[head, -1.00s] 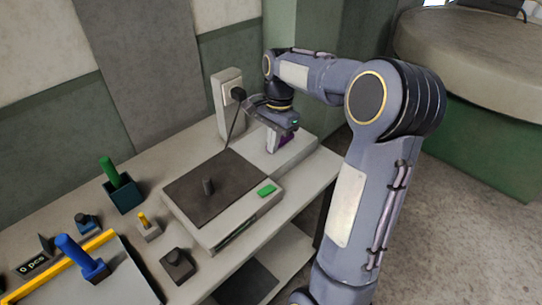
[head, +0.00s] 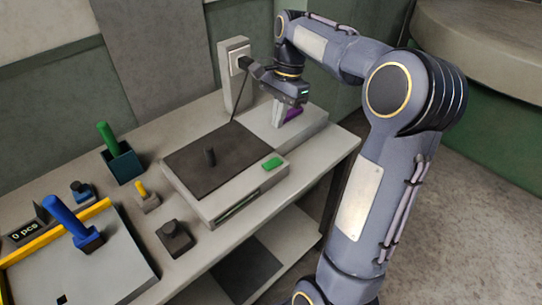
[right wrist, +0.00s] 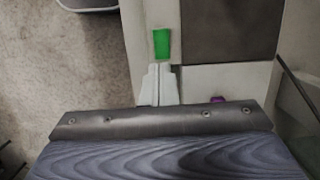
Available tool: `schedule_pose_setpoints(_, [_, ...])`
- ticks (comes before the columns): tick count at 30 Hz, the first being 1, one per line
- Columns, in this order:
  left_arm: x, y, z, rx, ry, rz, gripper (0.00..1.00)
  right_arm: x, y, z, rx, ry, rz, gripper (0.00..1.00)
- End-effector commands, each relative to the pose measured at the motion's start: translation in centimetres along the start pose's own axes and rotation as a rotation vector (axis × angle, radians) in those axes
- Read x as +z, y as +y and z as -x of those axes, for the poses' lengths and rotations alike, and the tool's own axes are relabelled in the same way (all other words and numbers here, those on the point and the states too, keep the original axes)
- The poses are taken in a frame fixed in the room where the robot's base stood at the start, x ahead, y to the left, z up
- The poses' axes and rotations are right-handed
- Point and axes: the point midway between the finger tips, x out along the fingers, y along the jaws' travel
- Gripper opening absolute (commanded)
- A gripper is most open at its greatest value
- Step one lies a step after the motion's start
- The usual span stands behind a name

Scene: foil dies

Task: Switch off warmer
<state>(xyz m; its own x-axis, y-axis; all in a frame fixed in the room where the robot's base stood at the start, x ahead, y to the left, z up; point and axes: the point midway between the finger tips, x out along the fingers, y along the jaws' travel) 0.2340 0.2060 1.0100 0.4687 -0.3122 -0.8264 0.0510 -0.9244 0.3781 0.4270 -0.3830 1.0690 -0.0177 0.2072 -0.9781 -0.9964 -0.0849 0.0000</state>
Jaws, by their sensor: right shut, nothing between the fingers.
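The warmer (head: 190,201) is a pale box with a dark square top plate (head: 232,150). A green switch (head: 272,163) sits on its right front corner and looks lit; it also shows in the right wrist view (right wrist: 162,44). A small dark peg stands upright on the plate. My right gripper (head: 286,117) is shut and empty, above the pale block behind the warmer's right side. In the right wrist view its fingertips (right wrist: 159,70) appear just below the green switch; in the head view they are apart from it. My left gripper is not in view.
A socket post (head: 236,62) with a black plug and cord stands behind the warmer. On the bench (head: 130,205) are a green-handled tool (head: 108,137), a yellow-topped block (head: 146,198), a dark block (head: 174,238) and a blue-handled tool (head: 66,217) on a tray. A purple piece (head: 293,113) lies by my right gripper.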

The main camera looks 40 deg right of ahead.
Motion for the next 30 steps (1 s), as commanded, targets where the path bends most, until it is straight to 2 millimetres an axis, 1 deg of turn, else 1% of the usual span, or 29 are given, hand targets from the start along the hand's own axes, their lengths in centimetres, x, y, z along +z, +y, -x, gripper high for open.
schedule_pose_setpoints(1, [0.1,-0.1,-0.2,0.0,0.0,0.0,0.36,0.0,0.1,-1.1,0.004,-0.001,-0.001,0.0])
schedule_pose_setpoints(9, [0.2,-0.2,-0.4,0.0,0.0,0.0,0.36,0.0,0.1,-6.9,0.006,-0.002,-0.001,0.0])
schedule_pose_setpoints(15, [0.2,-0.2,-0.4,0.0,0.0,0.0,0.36,0.0,0.1,-10.3,0.003,-0.002,0.0,0.0])
schedule_pose_setpoints(18, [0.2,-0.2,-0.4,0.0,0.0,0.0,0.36,0.0,0.0,-11.3,0.002,-0.001,0.001,0.0])
schedule_pose_setpoints(21, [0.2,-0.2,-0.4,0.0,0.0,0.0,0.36,0.0,0.1,-11.9,0.001,-0.001,0.0,0.0])
schedule_pose_setpoints(30, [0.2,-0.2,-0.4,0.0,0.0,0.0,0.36,0.0,0.0,-12.2,0.0,0.0,0.0,0.0])
